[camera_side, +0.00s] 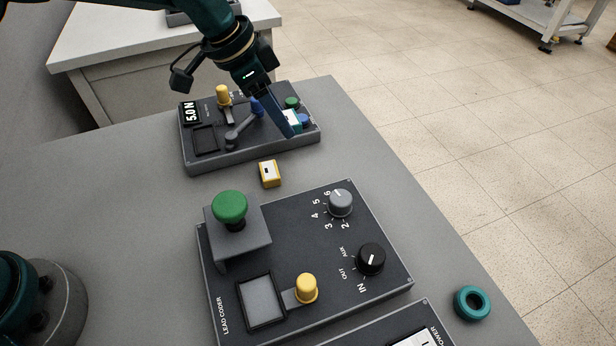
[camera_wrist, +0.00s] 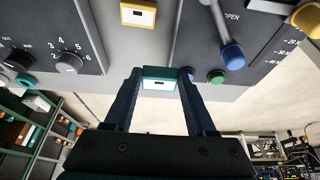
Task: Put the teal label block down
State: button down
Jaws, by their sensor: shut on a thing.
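The teal label block (camera_side: 292,116) has a white label face. In the side view it is partly hidden by my gripper (camera_side: 285,124), near the right end of the far panel. In the wrist view my gripper (camera_wrist: 160,75) is shut on the teal label block (camera_wrist: 159,84), with one finger at each side. Its white face, with a small dark mark, is toward the wrist camera. In the wrist view it shows against the grey table's edge. I cannot tell how high it is above the surface.
A yellow label block (camera_side: 270,173) stands on the grey table (camera_side: 120,190) between the far panel (camera_side: 222,160) and the near panel (camera_side: 285,215). The far panel has a blue-tipped lever (camera_wrist: 232,55) and a green button (camera_wrist: 216,77). A teal ring (camera_side: 472,303) lies near the right edge.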

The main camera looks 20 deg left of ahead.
send_over(315, 165)
jog(key=a, duration=0.1)
jog(key=f, duration=0.1)
jog(key=s+f, duration=0.1)
jog(key=f, duration=0.1)
jog(key=shift+f, duration=1.85)
jog(key=shift+f, duration=0.2)
jog(key=shift+c, duration=1.1)
grip_release()
